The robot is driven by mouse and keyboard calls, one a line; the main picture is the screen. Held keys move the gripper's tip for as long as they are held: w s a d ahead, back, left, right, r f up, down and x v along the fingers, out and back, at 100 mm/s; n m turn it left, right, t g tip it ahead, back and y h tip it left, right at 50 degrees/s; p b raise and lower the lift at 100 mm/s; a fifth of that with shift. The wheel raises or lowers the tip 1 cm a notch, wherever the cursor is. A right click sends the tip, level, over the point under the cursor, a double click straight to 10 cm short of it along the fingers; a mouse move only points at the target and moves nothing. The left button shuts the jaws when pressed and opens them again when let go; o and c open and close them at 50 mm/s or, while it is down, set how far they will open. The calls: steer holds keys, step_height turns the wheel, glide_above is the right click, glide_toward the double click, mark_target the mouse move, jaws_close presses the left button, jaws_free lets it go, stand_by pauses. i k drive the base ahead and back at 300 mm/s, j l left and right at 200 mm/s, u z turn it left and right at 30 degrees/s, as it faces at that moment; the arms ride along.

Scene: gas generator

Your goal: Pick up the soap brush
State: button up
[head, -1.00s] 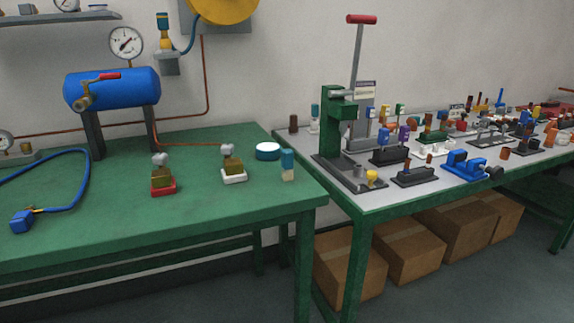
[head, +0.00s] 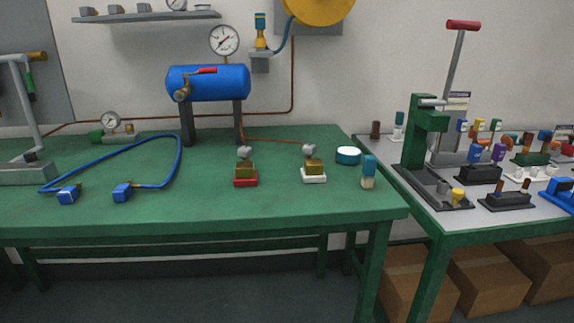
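What looks like the soap brush (head: 368,171) stands upright near the right end of the green table. It has a teal-blue upper part and a pale cream lower part. A round white tin with a blue top (head: 348,156) sits just behind and left of it. My gripper is not in view.
Two small brass fittings, on a red base (head: 245,168) and a white base (head: 313,165), stand left of the brush. A blue hose (head: 180,150) and blue tank (head: 208,83) are farther left. A grey bench (head: 417,208) with tools stands right. The table's front strip is clear.

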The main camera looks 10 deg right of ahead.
mark_target(370, 163)
steer(key=l, duration=0.7)
steer(key=i+l, duration=0.1)
steer(key=l, duration=0.6)
